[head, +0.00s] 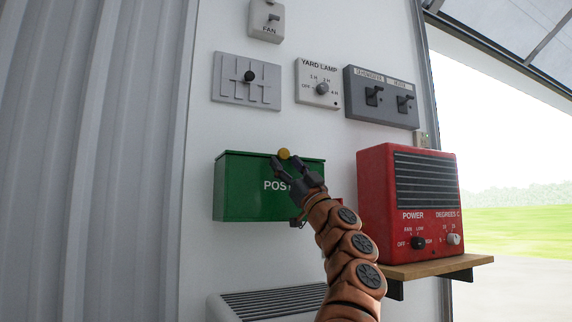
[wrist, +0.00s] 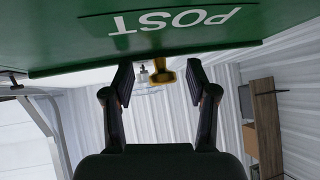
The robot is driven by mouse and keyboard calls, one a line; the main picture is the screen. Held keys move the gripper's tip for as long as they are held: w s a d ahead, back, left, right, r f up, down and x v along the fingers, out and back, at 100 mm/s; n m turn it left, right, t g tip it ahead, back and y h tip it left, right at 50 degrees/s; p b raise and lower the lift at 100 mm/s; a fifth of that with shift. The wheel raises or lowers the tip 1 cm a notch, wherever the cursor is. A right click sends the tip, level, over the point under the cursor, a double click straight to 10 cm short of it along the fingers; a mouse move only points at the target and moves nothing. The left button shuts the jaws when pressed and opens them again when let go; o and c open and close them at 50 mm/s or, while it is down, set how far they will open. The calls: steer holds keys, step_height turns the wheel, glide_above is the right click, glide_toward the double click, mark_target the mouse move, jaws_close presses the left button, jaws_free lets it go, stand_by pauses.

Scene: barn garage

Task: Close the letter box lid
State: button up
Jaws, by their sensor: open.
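The green letter box (head: 240,190) marked POST hangs on the white wall in the head view. Its lid (head: 240,156) lies along the top edge, with a round brass knob (head: 284,154) at the front. I cannot tell whether a gap is left under the lid. My gripper (head: 289,163) is in front of the box at the knob, hiding part of the lettering. In the wrist view, the green front (wrist: 80,30) fills the top, upside down. The brass knob (wrist: 166,75) shows between the open fingers (wrist: 159,78), nearer the right one, with no clear contact.
A red heater (head: 375,200) stands on a wooden shelf (head: 430,268) to the right of the box. Above are a lever plate (head: 232,90), a yard lamp dial (head: 318,85) and a double switch panel (head: 365,112). A white vented unit (head: 265,303) is below.

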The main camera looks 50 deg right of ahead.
steer(key=v, duration=0.7)
stand_by(0.7)
steer(key=shift+a, duration=0.1)
stand_by(0.5)
